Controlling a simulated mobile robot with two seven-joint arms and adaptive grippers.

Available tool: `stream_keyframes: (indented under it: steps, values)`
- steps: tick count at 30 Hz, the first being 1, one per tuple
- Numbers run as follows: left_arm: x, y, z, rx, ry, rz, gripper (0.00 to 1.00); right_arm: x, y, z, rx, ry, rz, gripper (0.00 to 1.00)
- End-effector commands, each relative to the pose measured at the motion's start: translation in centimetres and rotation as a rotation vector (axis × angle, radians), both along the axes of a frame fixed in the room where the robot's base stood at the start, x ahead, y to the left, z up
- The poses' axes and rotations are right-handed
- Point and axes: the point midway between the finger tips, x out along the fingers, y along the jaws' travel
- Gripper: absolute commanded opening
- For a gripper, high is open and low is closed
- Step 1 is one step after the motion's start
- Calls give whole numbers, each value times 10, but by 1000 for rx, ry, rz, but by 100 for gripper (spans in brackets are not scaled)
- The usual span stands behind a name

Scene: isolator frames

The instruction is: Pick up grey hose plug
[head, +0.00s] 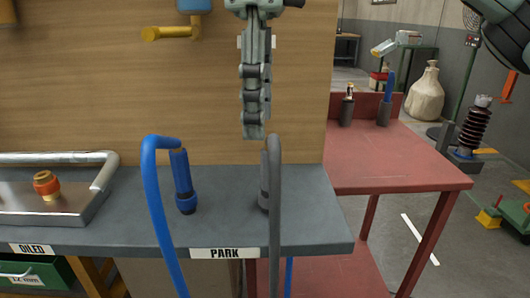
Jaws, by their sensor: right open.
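The grey hose plug (264,190) stands upright on the grey shelf (316,222) near the PARK label (225,253). Its grey hose (275,215) loops over the top and down past the shelf's front edge, hiding part of the plug. My right gripper (254,132) comes down from the top centre, fingers pointing down, seen nearly edge-on. It is open and its tips are just above the top of the hose loop in the picture. I cannot tell the gap in depth. My left gripper is not in view.
A blue plug (183,185) with a blue hose (157,200) stands left of the grey one. A wooden panel (150,90) rises behind. A red table (395,160) stands to the right.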

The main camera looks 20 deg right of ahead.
Motion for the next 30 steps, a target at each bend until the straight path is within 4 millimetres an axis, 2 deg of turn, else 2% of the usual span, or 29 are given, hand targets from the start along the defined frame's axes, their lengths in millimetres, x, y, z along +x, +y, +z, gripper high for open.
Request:
stream_keyframes:
  steps: [10, 18, 27, 30]
  values:
    - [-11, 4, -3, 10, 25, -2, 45, 1, -10, -33, -19, -5, -8, 45]
    - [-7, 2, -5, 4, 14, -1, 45, 4, -16, -70, -18, -5, -5, 45]
    - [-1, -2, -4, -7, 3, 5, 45, 4, -15, -76, -16, -5, -5, 45]
    - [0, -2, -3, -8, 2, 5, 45, 4, -15, -75, -16, -5, -5, 33]
